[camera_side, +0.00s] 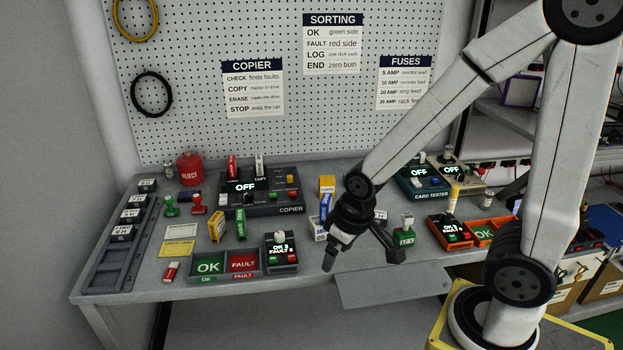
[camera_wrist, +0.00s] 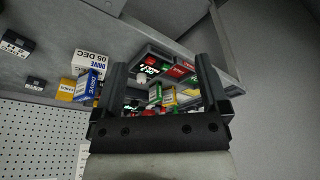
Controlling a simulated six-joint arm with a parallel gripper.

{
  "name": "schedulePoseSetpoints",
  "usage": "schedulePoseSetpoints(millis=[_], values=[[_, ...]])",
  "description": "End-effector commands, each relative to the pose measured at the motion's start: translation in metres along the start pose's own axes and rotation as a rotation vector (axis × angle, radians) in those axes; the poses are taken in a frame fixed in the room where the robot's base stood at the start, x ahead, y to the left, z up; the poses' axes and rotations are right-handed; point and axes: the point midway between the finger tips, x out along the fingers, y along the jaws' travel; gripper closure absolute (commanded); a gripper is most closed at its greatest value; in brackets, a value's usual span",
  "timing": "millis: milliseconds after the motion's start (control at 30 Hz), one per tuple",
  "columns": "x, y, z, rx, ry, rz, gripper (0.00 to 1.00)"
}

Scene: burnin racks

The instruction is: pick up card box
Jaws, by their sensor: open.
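Small upright boxes stand on the bench: a yellow one (camera_side: 217,228), a green one (camera_side: 240,223), a blue one (camera_side: 326,207) and another yellow one (camera_side: 327,185). The wrist view shows a white box marked DRIVE 05 DEC (camera_wrist: 90,64) and a blue box (camera_wrist: 87,85) left of the fingers.
The sorting tray (camera_side: 211,280) with OK and FAULT sides and a small counter (camera_side: 281,253) stand left of my gripper. The copier (camera_side: 290,208) is behind. Orange trays (camera_side: 490,232) and testers stand right.

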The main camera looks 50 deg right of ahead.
Motion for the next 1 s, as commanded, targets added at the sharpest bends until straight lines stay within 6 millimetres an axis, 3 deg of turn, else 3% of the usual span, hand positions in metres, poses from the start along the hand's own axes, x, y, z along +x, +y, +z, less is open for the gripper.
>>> schedulePoseSetpoints(millis=[667, 1000], values=[[-0.049, 0.0, -0.012, 0.0, 0.004, 0.0, 0.06], [-0.047, 0.011, -0.037, 0.184, -0.033, -0.026, 0.06]])
